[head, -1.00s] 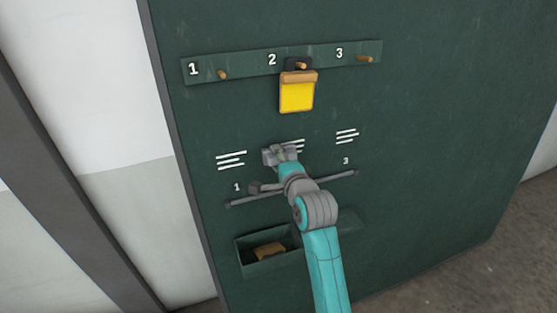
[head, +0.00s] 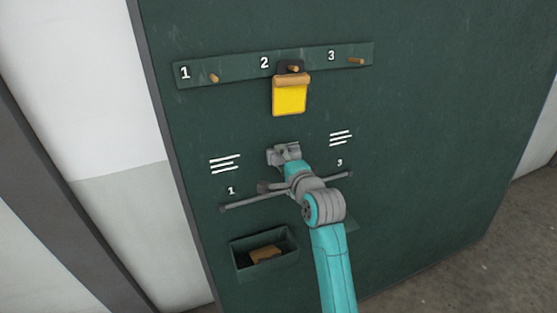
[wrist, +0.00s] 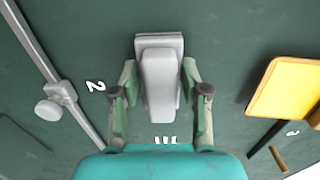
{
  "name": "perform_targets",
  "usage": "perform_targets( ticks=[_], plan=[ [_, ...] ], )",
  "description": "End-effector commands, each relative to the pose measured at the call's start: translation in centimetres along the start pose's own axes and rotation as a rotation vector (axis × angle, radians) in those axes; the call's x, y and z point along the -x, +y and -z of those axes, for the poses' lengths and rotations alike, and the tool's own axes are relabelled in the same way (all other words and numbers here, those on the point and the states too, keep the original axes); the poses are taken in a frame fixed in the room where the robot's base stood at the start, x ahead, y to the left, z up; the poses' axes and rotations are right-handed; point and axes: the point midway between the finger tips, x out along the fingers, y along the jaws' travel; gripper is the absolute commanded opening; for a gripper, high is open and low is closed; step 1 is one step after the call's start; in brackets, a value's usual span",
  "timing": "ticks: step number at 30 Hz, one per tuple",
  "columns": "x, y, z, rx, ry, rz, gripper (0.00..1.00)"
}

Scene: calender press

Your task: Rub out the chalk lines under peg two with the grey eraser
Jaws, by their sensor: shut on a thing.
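My gripper (head: 284,154) is shut on the grey eraser (wrist: 160,75), which shows pale between the two fingers in the wrist view. The eraser's far face is against or very close to the green board (head: 420,130); contact is hard to tell. Peg two (head: 293,69) is above it, with a yellow pad (head: 290,98) hanging from it by a tan bar. Chalk lines remain visible under peg one (head: 225,163) and peg three (head: 341,138).
A grey rod (head: 238,203) runs across the board below the lines, close to my arm. A small green tray (head: 240,262) holding a tan block (head: 265,254) is lower left. The board to the right is clear.

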Motion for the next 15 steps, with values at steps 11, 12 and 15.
perform_targets(
  ticks=[11, 12, 15],
  plan=[
    [-0.2, 0.0, 2.6, 0.000, 0.002, 0.000, 0.17],
    [-0.2, 0.0, 2.8, 0.000, 0.002, 0.000, 0.17],
    [-0.3, 0.0, 3.1, 0.001, 0.002, 0.000, 0.17]
  ],
)
